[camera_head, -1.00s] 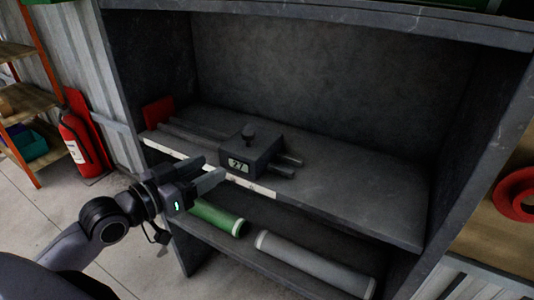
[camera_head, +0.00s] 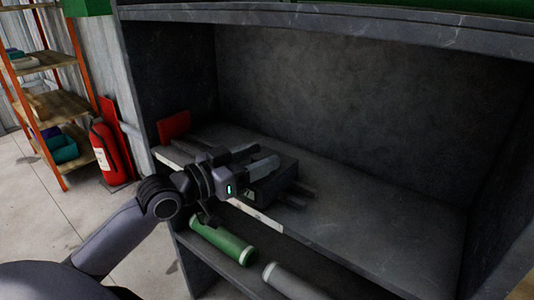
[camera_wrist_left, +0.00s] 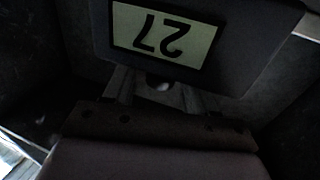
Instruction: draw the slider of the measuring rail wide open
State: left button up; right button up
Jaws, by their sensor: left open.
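The measuring rail lies on the grey shelf. Its slider (camera_head: 272,184) is a dark block around the two rail bars, whose right ends (camera_head: 302,188) stick out to the right. In the left wrist view the slider's display (camera_wrist_left: 165,34) reads 27, upside down and close. My left gripper (camera_head: 258,159) is open, its fingers over the slider's top left part in the head view. It hides the slider's knob and much of the rail's left part. I cannot tell whether the fingers touch the slider. My right gripper is not in view.
The shelf (camera_head: 370,205) is bare to the right of the rail. A red plate (camera_head: 173,126) stands at the shelf's left end, and a white scale strip (camera_head: 257,216) runs along its front edge. A green roll (camera_head: 222,241) and a grey roll (camera_head: 295,283) lie below.

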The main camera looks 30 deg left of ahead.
pick_arm(q)
jog(key=shift+x, duration=1.25)
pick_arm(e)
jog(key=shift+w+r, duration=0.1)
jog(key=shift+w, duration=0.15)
